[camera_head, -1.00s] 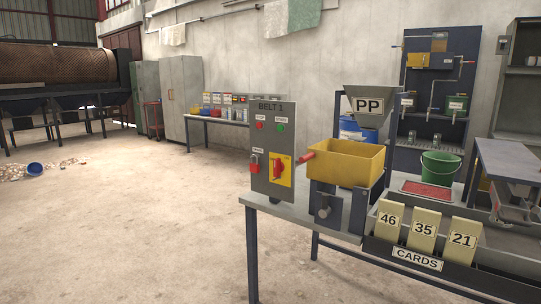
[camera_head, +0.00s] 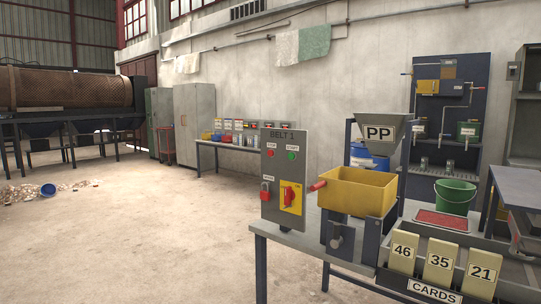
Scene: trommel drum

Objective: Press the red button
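The red button (camera_head: 270,153) is a small round button at the upper left of the grey control panel (camera_head: 279,222) marked BELT 1. A green button (camera_head: 292,155) sits to its right on the same panel. Lower down are a red lever switch or lock (camera_head: 265,193) and a red rotary switch (camera_head: 287,194) on a yellow plate. The panel stands upright at the left end of a grey table. Neither of my grippers shows in this view.
A yellow bin (camera_head: 357,193) with a red handle stands right of the panel, below a PP hopper (camera_head: 379,132). A green bucket (camera_head: 455,197) and number cards (camera_head: 439,262) are further right. The floor (camera_head: 150,235) left of the table is mostly open.

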